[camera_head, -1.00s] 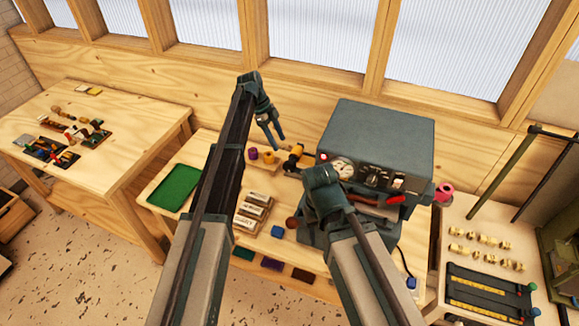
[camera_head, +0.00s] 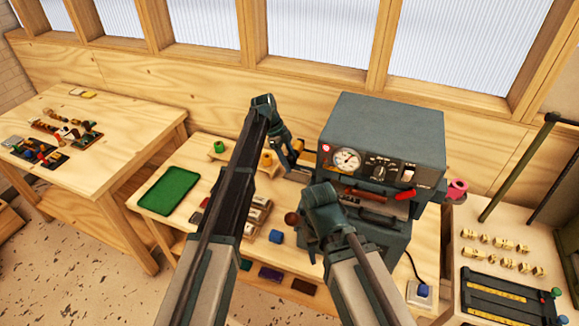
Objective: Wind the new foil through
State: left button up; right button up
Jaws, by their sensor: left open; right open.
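The grey foil machine (camera_head: 385,135) stands on the bench with a gauge, dial, white switch and red-handled lever (camera_head: 405,194). A pink roll (camera_head: 458,188) sits at its right side. A green roll (camera_head: 219,148) and a gold roll (camera_head: 267,159) stand on the wooden rack at the back. My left gripper (camera_head: 292,162) is open and empty, pointing down between the gold roll and the machine's left side. My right gripper (camera_head: 318,250) is open low before the machine's left front; its wrist hides much of it. No foil strip can be made out.
A green tray (camera_head: 168,190) lies on the left of the bench. Another table (camera_head: 85,150) stands left. Brass pieces (camera_head: 490,240) lie on the right-hand table.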

pick_arm(q)
jog(key=shift+c, duration=0.3)
grip_shut()
jog(key=shift+d, duration=0.1)
